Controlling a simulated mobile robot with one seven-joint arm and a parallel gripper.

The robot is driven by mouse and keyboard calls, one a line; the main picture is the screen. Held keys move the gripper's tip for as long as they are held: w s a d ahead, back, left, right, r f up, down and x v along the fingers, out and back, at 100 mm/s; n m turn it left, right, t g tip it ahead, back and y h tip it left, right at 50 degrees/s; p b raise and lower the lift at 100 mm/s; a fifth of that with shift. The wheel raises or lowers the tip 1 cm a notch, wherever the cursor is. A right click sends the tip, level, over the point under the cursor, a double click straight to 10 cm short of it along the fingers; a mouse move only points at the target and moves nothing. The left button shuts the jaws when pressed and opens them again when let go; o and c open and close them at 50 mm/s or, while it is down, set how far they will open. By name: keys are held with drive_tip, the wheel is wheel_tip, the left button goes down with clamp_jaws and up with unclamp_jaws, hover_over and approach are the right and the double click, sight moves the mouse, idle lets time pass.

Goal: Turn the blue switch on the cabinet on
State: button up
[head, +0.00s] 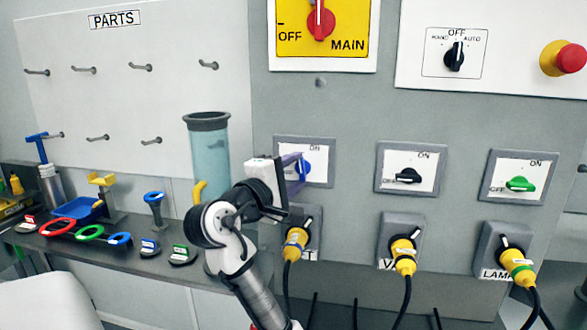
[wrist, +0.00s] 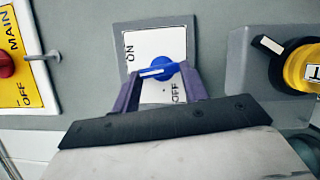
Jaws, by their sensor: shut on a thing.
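The blue switch (wrist: 165,69) sits on a white plate (wrist: 142,44) in a grey frame; in the head view it (head: 305,168) is partly hidden by my gripper. In the wrist view, ON is printed at the plate's upper left and OFF at its lower right. The knob's white mark points left, with ON just above its line and OFF on the other side. My gripper (wrist: 160,84) has its purple fingers closed on the knob, one on each side. In the head view my gripper (head: 296,170) reaches the switch from the left.
A black switch (head: 408,177) and a green switch (head: 521,184) sit to the right. Yellow plugs (head: 296,240) with black cables are below. The red MAIN switch (head: 320,22) is above. A clear blue cylinder (head: 210,155) stands close left of my arm.

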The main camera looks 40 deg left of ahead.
drive_tip(key=shift+r+m+g, duration=0.1)
drive_tip(key=shift+m+g, duration=0.2)
drive_tip(key=shift+m, duration=0.4)
drive_tip(key=shift+p, duration=0.3)
drive_tip(key=o, duration=1)
drive_tip(key=s+d+b, duration=0.2)
drive_tip(key=s+b, duration=0.1)
drive_tip(key=s, duration=1)
drive_tip(key=shift+s+b, duration=0.3)
drive_tip(key=shift+b, duration=0.1)
